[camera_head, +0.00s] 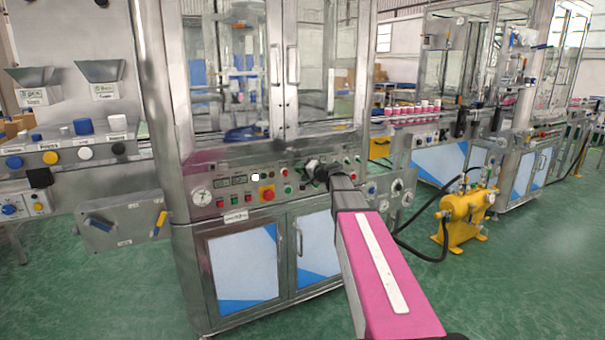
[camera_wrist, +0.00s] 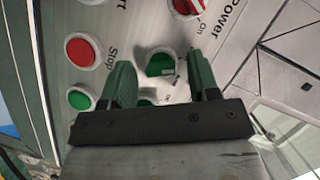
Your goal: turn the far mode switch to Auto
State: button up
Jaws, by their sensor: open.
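A green rotary switch (camera_wrist: 160,66) with a pale pointer mark sits on the panel between my gripper's fingertips in the wrist view. My gripper (camera_wrist: 160,62) is open, with one green finger on each side of the switch; I cannot tell whether either finger touches it. Another green round control (camera_wrist: 146,101) shows partly below it, mostly hidden by my gripper. The small lettering beside the switch is too blurred to read, so I cannot tell its mode. In the head view my gripper (camera_head: 315,168) is at the machine's control panel (camera_head: 225,182), and my arm hides part of that panel.
A red Stop button (camera_wrist: 83,50), a green button (camera_wrist: 80,98) and a red-and-white Power switch (camera_wrist: 186,7) lie close around my gripper. A red emergency stop (camera_head: 267,193) is left on the panel. A yellow pump (camera_head: 465,215) stands on the floor at right.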

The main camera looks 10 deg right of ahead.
jog(key=c, duration=0.9)
jog(key=shift+m, duration=0.3)
jog(key=m+y, duration=0.1)
jog(key=m, duration=0.1)
jog(key=m+t, duration=0.1)
jog(key=m, duration=0.2)
jog(key=shift+f+t+y, duration=0.15)
jog(key=shift+t+y, duration=0.15)
jog(key=shift+y, duration=0.1)
jog(key=m+t, duration=0.1)
jog(key=m, duration=0.1)
jog(key=m+t, duration=0.1)
jog(key=m, duration=0.2)
jog(key=shift+f+m+y, duration=0.1)
jog(key=shift+m+y, duration=0.2)
jog(key=shift+y, duration=0.1)
jog(key=o, duration=0.9)
